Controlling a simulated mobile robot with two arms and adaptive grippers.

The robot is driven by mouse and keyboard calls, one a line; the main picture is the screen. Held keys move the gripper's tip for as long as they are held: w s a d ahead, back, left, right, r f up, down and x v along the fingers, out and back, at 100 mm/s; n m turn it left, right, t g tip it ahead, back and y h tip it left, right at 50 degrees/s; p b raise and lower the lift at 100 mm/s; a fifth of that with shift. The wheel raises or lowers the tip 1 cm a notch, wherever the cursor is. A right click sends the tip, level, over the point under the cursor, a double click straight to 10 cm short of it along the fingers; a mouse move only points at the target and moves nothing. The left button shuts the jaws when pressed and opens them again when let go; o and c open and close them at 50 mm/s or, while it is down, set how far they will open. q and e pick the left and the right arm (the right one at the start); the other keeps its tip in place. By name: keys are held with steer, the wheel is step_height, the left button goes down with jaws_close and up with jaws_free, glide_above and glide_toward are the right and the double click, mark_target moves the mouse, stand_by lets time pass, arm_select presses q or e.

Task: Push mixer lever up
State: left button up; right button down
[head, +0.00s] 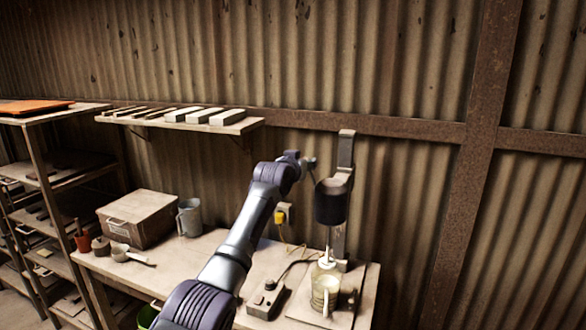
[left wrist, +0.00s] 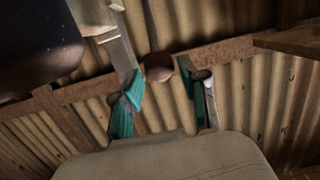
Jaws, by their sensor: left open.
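The mixer stands on the right part of the bench, with a dark motor head (head: 331,203) on an upright grey post (head: 346,150). A thin lever (head: 313,174) runs beside the motor head toward my left gripper (head: 308,162). In the left wrist view, a round brown knob (left wrist: 159,67), apparently the lever's end, shows between and beyond the teal fingertips of my left gripper (left wrist: 160,92). The fingers are apart, with nothing held. I cannot tell whether either finger touches the knob. The dark motor head (left wrist: 38,42) fills the upper left there. My right gripper is not in view.
A clear jug (head: 325,286) stands under the mixer on a board. A control box (head: 265,300) with a cable lies on the bench (head: 190,262). A wall shelf (head: 180,122) holds pale bars. A grey box (head: 138,218) and a metal jug (head: 190,217) stand left.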

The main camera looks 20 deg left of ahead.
arm_select(q)
steer(key=s+r, duration=0.1)
steer(key=s, duration=0.7)
steer(key=shift+s+a+r, duration=0.2)
steer(key=shift+s+r, duration=0.05)
steer(key=shift+f, duration=0.1)
